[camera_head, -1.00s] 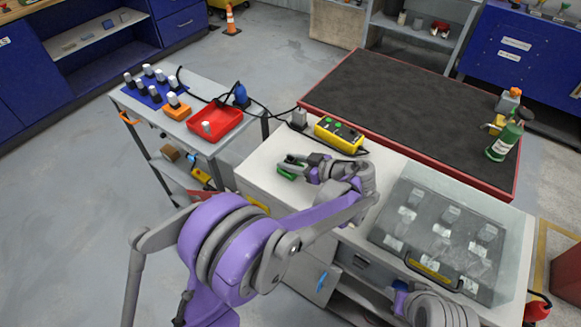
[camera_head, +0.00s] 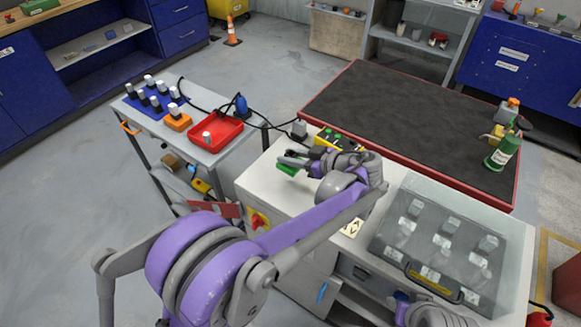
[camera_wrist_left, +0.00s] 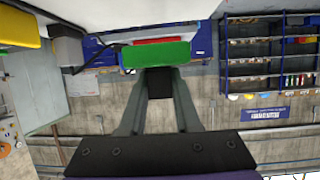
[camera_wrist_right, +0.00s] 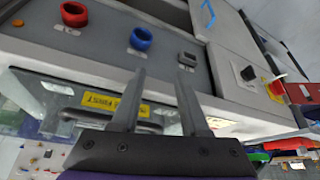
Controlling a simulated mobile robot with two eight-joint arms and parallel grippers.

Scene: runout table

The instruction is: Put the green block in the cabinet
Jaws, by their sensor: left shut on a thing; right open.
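The green block (camera_head: 287,170) is in my left gripper (camera_head: 292,160), above the left end of the white worktop. In the left wrist view the green block (camera_wrist_left: 156,54) lies crosswise at the tips of the shut fingers. The grey-white cabinet (camera_head: 306,270) is under the worktop; a blue handle (camera_head: 322,292) shows on its front. My forearm hides part of the front, and I cannot tell whether its door is fully shut. My right gripper (camera_wrist_right: 163,85) is open and empty in the right wrist view, near a panel with red and blue rings. The blue handle also shows there (camera_wrist_right: 208,14).
A yellow control box (camera_head: 338,142) stands behind my left gripper. A glass-covered case (camera_head: 435,245) fills the worktop's right side. A trolley with a red tray (camera_head: 216,133) stands left. The dark-topped table (camera_head: 400,115) behind is mostly clear. A red knob (camera_head: 258,220) projects from the worktop's left side.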

